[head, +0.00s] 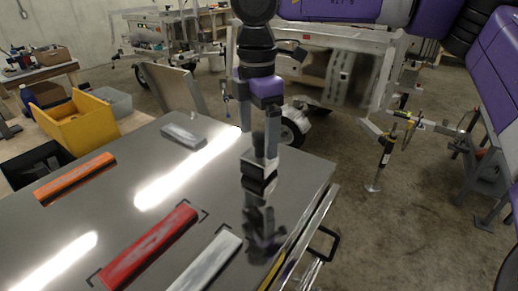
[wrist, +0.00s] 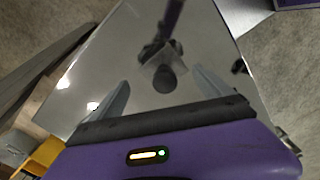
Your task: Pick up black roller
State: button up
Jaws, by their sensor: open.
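A dark upright piece with a grey and black block under it (head: 258,175) stands on the shiny dark tabletop (head: 110,215), near its right edge; I take it to be the black roller. In the wrist view its dark round end (wrist: 165,80) lies ahead, between my fingers. My gripper (head: 257,142) points down over it with the fingers on either side. It also shows in the wrist view (wrist: 160,77), the fingers spread apart. I cannot tell whether they touch the roller. The tabletop mirrors the arm below it.
A red bar (head: 150,245), a white bar (head: 208,262), an orange bar (head: 75,180) and a grey block (head: 184,136) lie on the tabletop. A yellow bin (head: 78,120) and a black bin (head: 38,165) are at the left. A trailer (head: 340,60) stands behind.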

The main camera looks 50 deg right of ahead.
aim_at(260, 153)
jog(key=shift+s+f+p, duration=0.2)
jog(key=shift+f+p, duration=0.25)
jog(key=shift+f, duration=0.8)
jog(key=shift+s+f+p, duration=0.15)
jog(key=shift+f+p, duration=0.3)
jog(key=shift+f, duration=0.8)
jog(key=c, duration=1.7)
